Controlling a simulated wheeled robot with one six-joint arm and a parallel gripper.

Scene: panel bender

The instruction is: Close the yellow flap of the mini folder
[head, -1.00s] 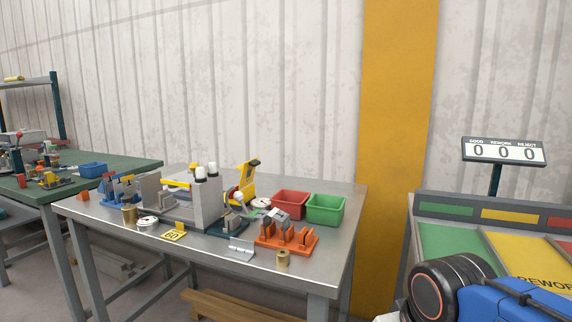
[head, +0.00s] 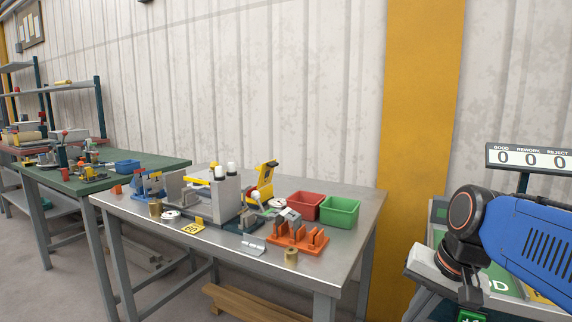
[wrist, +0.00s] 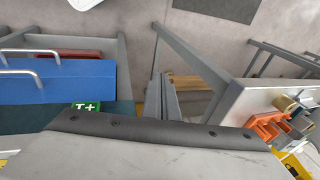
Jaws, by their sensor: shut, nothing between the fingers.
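The mini folder appears to be the grey machine with upright side plates (head: 225,197) on the steel table, left of centre in the head view. A yellow bar (head: 197,181) spans between its plates. A taller yellow part (head: 262,180) stands raised and tilted at its right; which one is the flap I cannot tell for certain. My gripper (head: 470,296) hangs at the lower right of the head view, small and dark, shut and empty. It is well to the right of the table, far from the folder and touching nothing there.
The steel table (head: 345,245) carries a red bin (head: 305,205), a green bin (head: 340,211), an orange fixture (head: 298,236) and small parts. The orange fixture also shows in the wrist view (wrist: 268,128). A yellow column stands behind; a counter display (head: 528,158) is at right.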

